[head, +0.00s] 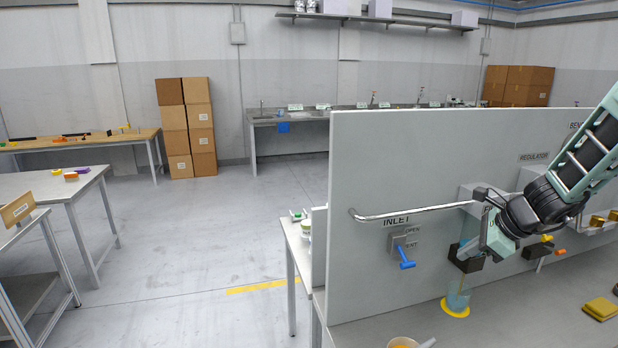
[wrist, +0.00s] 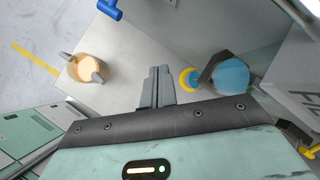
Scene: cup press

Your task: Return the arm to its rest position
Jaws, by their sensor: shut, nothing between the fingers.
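My gripper (wrist: 157,72) is shut, with its two grey fingers together and nothing between them in the wrist view. In the head view my arm reaches in from the upper right, and its hand is in front of the upright panel (head: 365,280); I cannot make out the fingertips there. A translucent blue cup-like piece (head: 458,299) stands on a yellow ring (head: 455,311) below a dark bracket (head: 467,258). In the wrist view a blue round piece (wrist: 231,76) and the yellow ring (wrist: 188,78) lie right of the fingers, apart from them.
A blue-handled inlet valve (head: 403,256) and a metal rail (head: 412,212) project from the panel. A bowl with orange contents (wrist: 91,68) is on the bench, left of my fingers. A yellow pad (head: 600,308) lies at the right. Open floor (head: 190,240) lies left.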

